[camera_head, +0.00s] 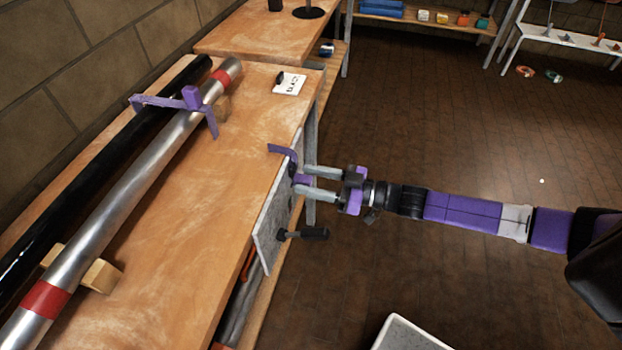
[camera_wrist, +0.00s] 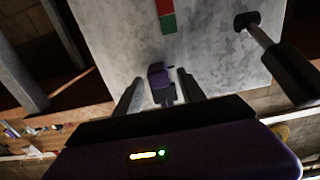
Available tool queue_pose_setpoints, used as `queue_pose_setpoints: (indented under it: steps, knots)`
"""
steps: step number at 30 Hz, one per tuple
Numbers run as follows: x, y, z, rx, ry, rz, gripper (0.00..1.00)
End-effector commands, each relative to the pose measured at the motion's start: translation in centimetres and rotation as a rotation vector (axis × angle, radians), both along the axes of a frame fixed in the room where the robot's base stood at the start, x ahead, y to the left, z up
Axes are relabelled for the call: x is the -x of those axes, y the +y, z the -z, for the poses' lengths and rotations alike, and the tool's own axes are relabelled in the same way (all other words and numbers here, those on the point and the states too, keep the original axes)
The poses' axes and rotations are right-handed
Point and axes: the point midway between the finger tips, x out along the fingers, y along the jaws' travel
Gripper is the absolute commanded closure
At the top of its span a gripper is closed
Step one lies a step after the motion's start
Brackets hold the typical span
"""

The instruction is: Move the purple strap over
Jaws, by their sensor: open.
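One purple strap (camera_head: 160,102) with a block-like knob lies across a black pole and a silver pole on the bench, at the upper left of the head view. A second purple strap-like piece (camera_head: 283,150) is at the bench's right edge, by the top of a grey panel. My gripper (camera_head: 302,180) is in front of that panel, beside this second piece. In the wrist view a purple knob (camera_wrist: 157,75) shows between the two open fingers of my gripper (camera_wrist: 160,84), with gaps on both sides. The fingers partly hide the second piece in the head view.
The silver pole (camera_head: 120,195) with red bands and the black pole (camera_head: 90,180) lie along the bench (camera_head: 190,230). A grey panel (camera_head: 268,228) hangs on the bench side, with a black-handled tool (camera_head: 308,234) below my gripper. The floor to the right is mostly clear.

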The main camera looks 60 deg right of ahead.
Motion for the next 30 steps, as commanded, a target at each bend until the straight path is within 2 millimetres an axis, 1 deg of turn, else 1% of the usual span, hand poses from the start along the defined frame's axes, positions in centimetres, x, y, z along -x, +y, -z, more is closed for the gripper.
queue_pose_setpoints:
  steps: [4, 5, 9, 12, 30]
  knots:
    - [0.01, -0.01, 0.02, 0.0, 0.0, 0.0, 0.53]
    - [0.02, -0.02, 0.02, 0.0, 0.0, 0.0, 0.55]
    - [0.02, -0.02, 0.02, 0.0, 0.0, 0.0, 0.82]
    - [0.03, -0.02, 0.02, 0.0, 0.0, 0.0, 1.0]
    - [0.06, 0.0, 0.03, 0.0, 0.001, 0.0, 1.0]
